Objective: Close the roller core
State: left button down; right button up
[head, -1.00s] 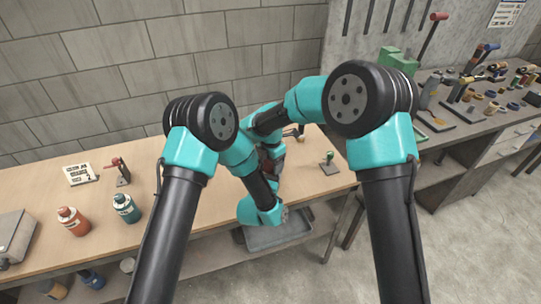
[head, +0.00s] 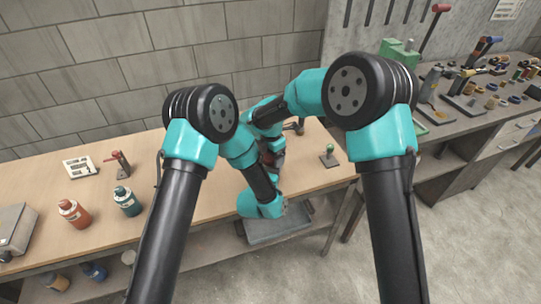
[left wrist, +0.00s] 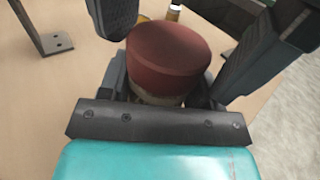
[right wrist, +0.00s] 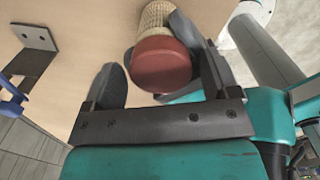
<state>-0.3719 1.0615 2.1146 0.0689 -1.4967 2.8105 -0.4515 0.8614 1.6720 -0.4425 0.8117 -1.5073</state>
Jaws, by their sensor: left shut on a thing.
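A pale woven mesh tube (right wrist: 155,20) with a dark red round cap (right wrist: 160,66) on its near end shows in the right wrist view. In the left wrist view the red cap (left wrist: 167,48) stands just beyond my left gripper (left wrist: 158,92), which is shut on the mesh tube below it. My right gripper (right wrist: 158,75) is open, its fingers wide apart on either side of the cap. In the head view a little dark red (head: 276,150) shows between my arms; the rest of the roller and the fingertips are hidden there.
On the wooden bench, a red bottle (head: 74,214), a teal bottle (head: 127,201), a red-handled stand (head: 118,163) and a white plate (head: 78,167) stand left. A grey bin (head: 278,226) lies on the shelf below.

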jog(key=shift+o, duration=0.2)
jog(key=shift+r, duration=2.3)
jog(key=shift+c, duration=0.8)
notch_tip(320, 180, up, 4)
jog(key=shift+f, duration=0.25)
jog(key=shift+c, duration=0.5)
jog(key=shift+f, duration=0.1)
